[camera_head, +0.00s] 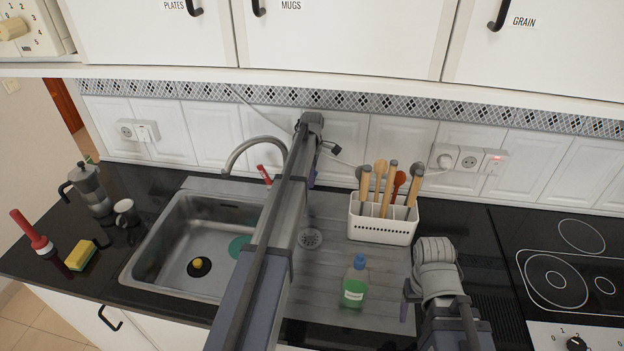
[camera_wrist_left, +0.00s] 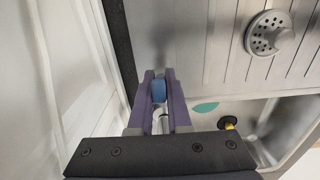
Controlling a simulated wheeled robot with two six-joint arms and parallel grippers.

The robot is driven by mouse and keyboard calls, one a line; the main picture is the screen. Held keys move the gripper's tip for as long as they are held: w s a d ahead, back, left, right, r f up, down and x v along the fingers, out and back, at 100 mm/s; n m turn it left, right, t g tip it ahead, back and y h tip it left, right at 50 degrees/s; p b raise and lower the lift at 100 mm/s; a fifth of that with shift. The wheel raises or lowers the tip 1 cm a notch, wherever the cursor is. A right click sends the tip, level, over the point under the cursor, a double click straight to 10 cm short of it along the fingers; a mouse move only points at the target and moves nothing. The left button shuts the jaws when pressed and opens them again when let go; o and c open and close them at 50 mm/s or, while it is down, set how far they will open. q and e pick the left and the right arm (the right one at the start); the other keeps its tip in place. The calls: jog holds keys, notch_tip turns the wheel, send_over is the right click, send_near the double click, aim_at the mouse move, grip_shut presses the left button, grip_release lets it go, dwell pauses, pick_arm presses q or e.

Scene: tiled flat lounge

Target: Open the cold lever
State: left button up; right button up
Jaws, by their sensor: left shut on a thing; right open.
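The blue cold lever (camera_wrist_left: 158,91) shows in the left wrist view between the fingers of my left gripper (camera_wrist_left: 158,78), which is shut on it. In the head view my left arm crosses the sink and hides the cold lever; part of my left gripper (camera_head: 312,176) shows just right of the arm. The curved grey tap (camera_head: 240,150) rises behind the sink, left of my arm. Its red lever (camera_head: 264,174) shows beside the arm, apart from my gripper. My right gripper (camera_head: 407,298) is open and empty over the counter, right of the soap bottle.
The steel sink (camera_head: 150,255) lies left of my left arm. A green soap bottle (camera_head: 354,283) and a white utensil holder (camera_head: 382,230) stand on the drainboard. A sponge (camera_head: 80,256), mug (camera_head: 126,212) and moka pot (camera_head: 90,188) are at left. The hob (camera_head: 560,265) is at right.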

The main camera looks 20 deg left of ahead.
pick_arm(q)
grip_shut()
jog(key=shift+s, duration=0.1)
dwell(0.9)
jog(key=shift+s+d+t, duration=0.15)
jog(key=shift+s+t, duration=0.25)
pick_arm(e)
jog(key=shift+f, duration=0.1)
pick_arm(q)
jog(key=shift+s+d+f+t+y+b, duration=0.1)
jog(key=shift+s+f+t+y+b, duration=0.1)
jog(key=shift+s+t+b, duration=0.25)
jog(key=shift+s+d+f+t+y+b, duration=0.1)
jog(key=shift+s+t+y+b, duration=0.1)
jog(key=shift+t, duration=0.35)
pick_arm(e)
jog(key=shift+f, duration=0.5)
pick_arm(q)
jog(key=shift+s+f+t+b, duration=0.2)
jog(key=shift+s+t+b, duration=0.25)
jog(key=shift+t+b, duration=0.4)
pick_arm(e)
jog(key=shift+f, duration=0.85)
pick_arm(q)
jog(key=shift+s+d+t+y+b, duration=0.15)
jog(key=shift+t+y+b, duration=0.25)
jog(key=shift+t+b, duration=0.4)
pick_arm(e)
jog(key=shift+f, duration=0.75)
